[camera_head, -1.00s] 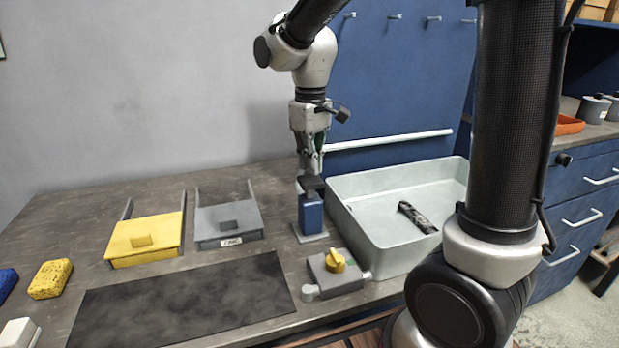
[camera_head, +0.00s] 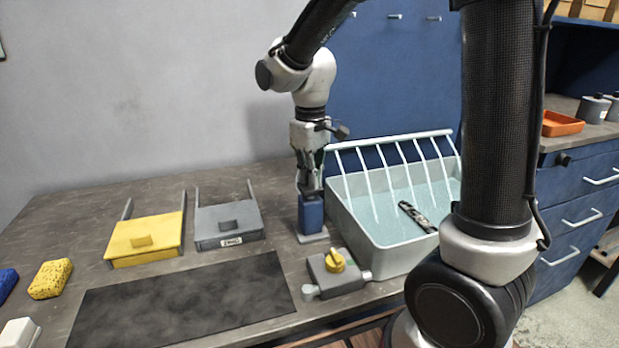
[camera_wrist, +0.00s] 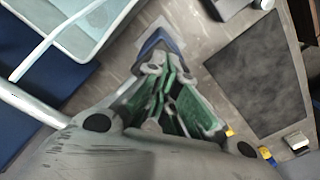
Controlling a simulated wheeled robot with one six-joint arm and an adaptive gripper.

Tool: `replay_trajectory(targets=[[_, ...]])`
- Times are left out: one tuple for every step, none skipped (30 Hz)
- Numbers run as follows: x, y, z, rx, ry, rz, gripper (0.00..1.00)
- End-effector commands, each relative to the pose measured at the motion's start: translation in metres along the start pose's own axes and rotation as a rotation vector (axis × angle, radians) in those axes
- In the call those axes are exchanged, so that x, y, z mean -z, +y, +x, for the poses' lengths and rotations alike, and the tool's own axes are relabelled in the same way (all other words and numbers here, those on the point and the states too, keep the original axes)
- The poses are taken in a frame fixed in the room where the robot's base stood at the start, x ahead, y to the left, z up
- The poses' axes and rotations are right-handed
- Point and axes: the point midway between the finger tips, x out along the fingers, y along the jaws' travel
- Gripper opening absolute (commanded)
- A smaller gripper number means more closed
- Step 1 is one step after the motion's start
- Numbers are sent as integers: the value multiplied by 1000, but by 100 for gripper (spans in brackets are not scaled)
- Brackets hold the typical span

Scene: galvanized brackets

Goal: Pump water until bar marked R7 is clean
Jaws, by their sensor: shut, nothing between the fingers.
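The blue pump (camera_head: 312,214) stands on a light base plate beside the basin's left wall. My gripper (camera_head: 311,190) is shut, pointing down, with its fingertips on top of the pump; nothing is between the fingers. In the wrist view my gripper (camera_wrist: 172,80) hides most of the blue pump (camera_wrist: 155,42). The dark bar (camera_head: 416,217) lies in the pale basin (camera_head: 383,262), mottled with lighter patches; I cannot read a mark on it. Water streams fall into the basin from the spray pipe (camera_head: 390,140) along its back, and pale water covers its floor.
A yellow-knobbed valve box (camera_head: 335,270) stands before the pump. To the left are a yellow lidded box (camera_head: 146,240), a grey box labelled ZINC (camera_head: 228,224), a dark mat (camera_head: 185,305) and a yellow sponge (camera_head: 50,279). An orange tray (camera_head: 562,124) sits at right.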

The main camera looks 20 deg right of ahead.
Motion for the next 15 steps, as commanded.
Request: replay_trajectory(targets=[[-1,0,3,1,-3,0,0],[-1,0,5,1,-3,0,0],[-1,0,7,1,-3,0,0],[-1,0,8,1,-3,0,0],[-1,0,9,0,-1,0,0],[0,0,8,0,-1,0,0],[0,0,8,0,-1,0,0],[-1,0,8,1,-1,0,0],[-1,0,8,1,-1,0,0],[-1,0,8,1,-1,0,0],[0,0,7,1,-1,0,0],[0,0,5,1,-1,0,0],[0,0,2,1,-1,0,0],[0,0,0,1,0,0,0],[0,0,-4,0,1,0,0]])
